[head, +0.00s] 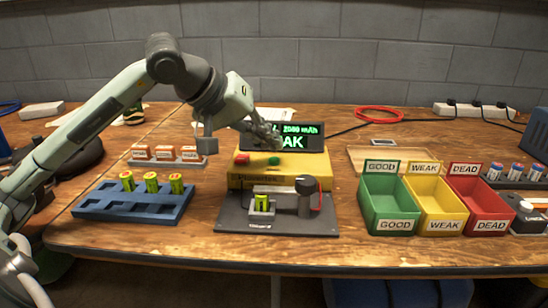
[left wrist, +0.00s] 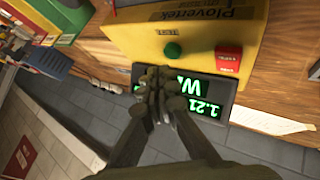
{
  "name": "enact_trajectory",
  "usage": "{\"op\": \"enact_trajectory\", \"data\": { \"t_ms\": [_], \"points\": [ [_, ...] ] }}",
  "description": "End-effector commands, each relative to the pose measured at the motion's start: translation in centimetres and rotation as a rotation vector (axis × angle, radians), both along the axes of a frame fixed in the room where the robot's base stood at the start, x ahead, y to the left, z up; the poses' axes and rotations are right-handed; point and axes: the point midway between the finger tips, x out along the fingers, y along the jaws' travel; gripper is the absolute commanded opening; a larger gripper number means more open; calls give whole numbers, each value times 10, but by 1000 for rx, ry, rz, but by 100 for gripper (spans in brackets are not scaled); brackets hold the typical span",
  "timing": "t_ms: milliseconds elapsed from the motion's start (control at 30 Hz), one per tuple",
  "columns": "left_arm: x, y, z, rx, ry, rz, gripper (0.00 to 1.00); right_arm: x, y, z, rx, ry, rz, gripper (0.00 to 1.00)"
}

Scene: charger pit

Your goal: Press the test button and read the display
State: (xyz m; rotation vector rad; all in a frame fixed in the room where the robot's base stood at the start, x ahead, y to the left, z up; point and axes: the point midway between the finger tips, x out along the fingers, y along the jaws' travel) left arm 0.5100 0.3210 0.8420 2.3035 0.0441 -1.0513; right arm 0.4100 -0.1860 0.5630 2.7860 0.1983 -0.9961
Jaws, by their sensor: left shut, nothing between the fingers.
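The yellow tester (head: 310,172) stands at the table's middle, with a green button (head: 274,161) and a red button (head: 241,159) on top. In the left wrist view the green button (left wrist: 172,50) has a label beside it that seems to read TEST. The display (head: 308,143) is lit green, showing "AK" and about "2080 mAh"; its left part is hidden by my gripper. The left wrist view shows "W" and "1.21" on the display (left wrist: 205,92). My left gripper (head: 273,140) is shut and empty, in front of the display and above the green button. A green battery (head: 262,203) sits in the cradle (head: 236,215).
A blue tray (head: 112,208) with several green batteries is at left. Green (head: 385,212), yellow (head: 432,208) and red (head: 478,206) bins labelled GOOD, WEAK, DEAD stand at right. A red cable coil (head: 378,114) and power strip (head: 474,110) lie behind.

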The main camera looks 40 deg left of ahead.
Motion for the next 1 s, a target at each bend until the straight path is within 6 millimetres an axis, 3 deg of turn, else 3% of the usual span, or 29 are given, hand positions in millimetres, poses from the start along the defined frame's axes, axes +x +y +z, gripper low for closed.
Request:
{"op": "enact_trajectory", "data": {
  "t_ms": [467, 1000],
  "points": [
    [0, 1, 47, 1, -1, 2, 0, 0, 0, 32, 0, 0, 0, 0],
    [0, 0, 48, 0, -1, 1, 0, 0, 0, 31, 0, 0, 0, 0]
  ]
}}
